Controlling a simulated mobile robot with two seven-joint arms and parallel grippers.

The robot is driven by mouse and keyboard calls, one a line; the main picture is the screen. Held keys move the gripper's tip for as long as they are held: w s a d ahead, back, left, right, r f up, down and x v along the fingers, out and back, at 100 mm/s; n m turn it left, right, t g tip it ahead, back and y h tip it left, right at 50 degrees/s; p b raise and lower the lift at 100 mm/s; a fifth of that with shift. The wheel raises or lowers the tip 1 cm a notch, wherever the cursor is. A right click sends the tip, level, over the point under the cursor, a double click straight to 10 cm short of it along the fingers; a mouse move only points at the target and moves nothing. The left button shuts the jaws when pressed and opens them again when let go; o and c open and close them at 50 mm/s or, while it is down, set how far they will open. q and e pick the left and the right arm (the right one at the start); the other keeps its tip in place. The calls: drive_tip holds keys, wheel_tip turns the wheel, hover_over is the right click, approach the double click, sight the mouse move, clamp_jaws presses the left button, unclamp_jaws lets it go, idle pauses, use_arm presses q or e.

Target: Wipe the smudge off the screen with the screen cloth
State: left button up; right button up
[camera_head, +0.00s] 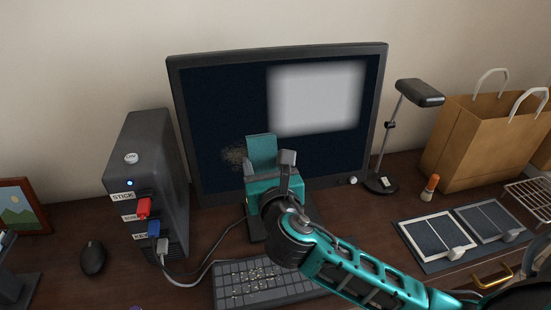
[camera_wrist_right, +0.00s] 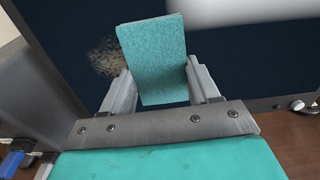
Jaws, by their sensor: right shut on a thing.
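The screen (camera_head: 215,110) is a dark monitor standing upright at the back of the desk, with a bright white rectangle on its upper right. The smudge (camera_head: 234,156) is a brownish speckled patch on its lower left; it also shows in the right wrist view (camera_wrist_right: 104,57). My right gripper (camera_head: 267,168) is shut on the screen cloth (camera_head: 262,150), a flat teal pad. In the right wrist view the cloth (camera_wrist_right: 154,55) stands between the fingers, just right of the smudge. I cannot tell whether it touches the screen. My left gripper is not in view.
A computer tower (camera_head: 148,180) with red and blue plugs stands left of the screen. A keyboard (camera_head: 262,283) lies below my right arm, a mouse (camera_head: 92,258) at left. A desk lamp (camera_head: 418,93), a paper bag (camera_head: 485,135) and a small brush (camera_head: 430,187) are at right.

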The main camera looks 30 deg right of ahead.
sight(223, 161)
drive_tip(key=shift+w+a+p, duration=0.15)
drive_tip(key=shift+w+a, duration=0.15)
drive_tip(key=shift+a, duration=0.95)
drive_tip(key=shift+w+a+p, duration=0.1)
drive_tip(key=shift+w+a, duration=0.25)
drive_tip(key=shift+a, duration=0.9)
drive_tip(key=shift+w+a+p, duration=0.15)
drive_tip(key=shift+w+a, duration=0.15)
drive_tip(key=shift+a, duration=0.95)
drive_tip(key=shift+w+a, duration=0.1)
drive_tip(key=shift+w, duration=0.05)
drive_tip(key=s+d, duration=0.3)
drive_tip(key=d, duration=0.7)
drive_tip(key=shift+d, duration=0.25)
drive_tip(key=shift+w+a, duration=0.5)
drive_tip(key=shift+a, duration=1.25)
drive_tip(key=shift+w+a, duration=0.55)
drive_tip(key=shift+a, duration=1.15)
drive_tip(key=shift+w+a, duration=0.5)
drive_tip(key=shift+a, duration=1.25)
drive_tip(key=shift+s, duration=0.15)
